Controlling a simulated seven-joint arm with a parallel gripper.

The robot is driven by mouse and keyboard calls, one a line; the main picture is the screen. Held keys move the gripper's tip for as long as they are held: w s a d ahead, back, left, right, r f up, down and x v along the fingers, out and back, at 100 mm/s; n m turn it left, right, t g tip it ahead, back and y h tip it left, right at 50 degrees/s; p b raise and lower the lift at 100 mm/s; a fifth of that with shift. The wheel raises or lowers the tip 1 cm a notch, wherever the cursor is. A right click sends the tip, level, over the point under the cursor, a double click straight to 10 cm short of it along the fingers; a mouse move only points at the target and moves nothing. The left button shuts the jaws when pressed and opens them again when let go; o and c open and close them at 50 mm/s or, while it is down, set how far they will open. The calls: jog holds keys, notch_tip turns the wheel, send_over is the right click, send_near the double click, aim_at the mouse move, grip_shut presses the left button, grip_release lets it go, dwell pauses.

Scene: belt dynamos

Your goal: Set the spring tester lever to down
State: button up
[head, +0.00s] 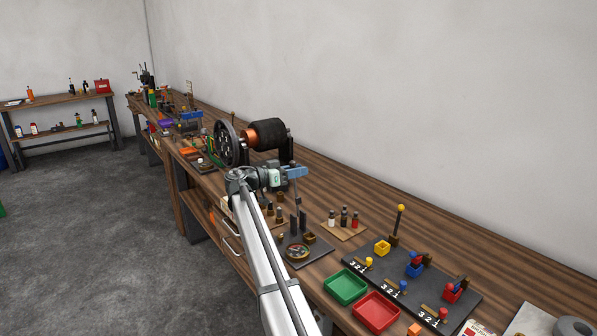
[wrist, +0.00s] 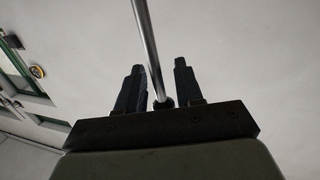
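My gripper (head: 294,172) is over the bench, with blue fingers pointing right in the head view. In the wrist view my gripper (wrist: 160,85) is open, its two dark fingers apart. A shiny metal rod (wrist: 146,40) passes between them, nearer the left finger, with a gap on the right. In the head view a thin rod (head: 297,198) stands below the fingers, above a dark stand (head: 294,222) with upright posts and a round dial (head: 297,252). This looks like the spring tester and its lever. The lever's upper end is hidden by my gripper.
A large wheel (head: 228,143) and a black drum (head: 266,134) stand just behind my gripper. A dark panel (head: 432,285) with yellow, blue and red levers lies at right. Green (head: 345,287) and red (head: 376,311) trays are in front. Small bottles (head: 343,217) stand right of the gripper.

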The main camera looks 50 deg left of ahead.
jog(key=shift+w+d, duration=0.1)
jog(key=shift+w, duration=0.3)
grip_shut()
dwell(0.4)
